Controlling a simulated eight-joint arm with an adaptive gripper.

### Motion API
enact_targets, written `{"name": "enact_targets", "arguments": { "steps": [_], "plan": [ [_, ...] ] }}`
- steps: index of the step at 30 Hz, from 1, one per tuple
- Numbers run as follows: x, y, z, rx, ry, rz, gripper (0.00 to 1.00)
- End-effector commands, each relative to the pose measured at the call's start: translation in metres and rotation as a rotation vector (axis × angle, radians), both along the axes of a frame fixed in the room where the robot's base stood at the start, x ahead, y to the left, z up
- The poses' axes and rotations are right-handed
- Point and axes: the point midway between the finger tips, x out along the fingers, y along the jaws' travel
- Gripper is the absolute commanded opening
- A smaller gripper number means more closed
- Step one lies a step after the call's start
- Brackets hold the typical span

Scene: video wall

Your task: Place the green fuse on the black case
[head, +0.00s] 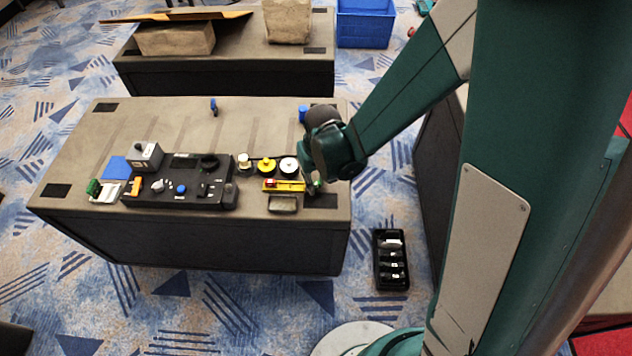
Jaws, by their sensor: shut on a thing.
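My gripper (314,186) is low over the right front part of the near table, pointing down. It is shut on a small green piece, which looks like the green fuse (318,183); the fingers and arm hide most of it. A black case-like box (180,197) with knobs and buttons on top lies on the table to the left of my gripper, apart from it. A black compartmented tray (378,272) lies on the floor to the right of the table; I cannot tell which of these two is the black case.
Beside my gripper are a yellow piece (284,186), a grey block (283,204) and a row of round spools (266,166). A green block (94,187) and a blue pad (117,168) lie at the left. The table's back middle is mostly clear.

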Motion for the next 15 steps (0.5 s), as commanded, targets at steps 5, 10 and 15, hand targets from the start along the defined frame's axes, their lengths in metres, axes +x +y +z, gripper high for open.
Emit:
{"name": "enact_targets", "arguments": {
  "steps": [5,10,15],
  "plan": [
    [0.0001,0.0,0.0002,0.0,0.0,0.0,0.1],
    [0.0001,0.0,-0.0016,0.0,0.0,0.0,0.1],
    [0.0001,0.0001,-0.0032,0.0,0.0,0.0,0.25]
  ]
}}
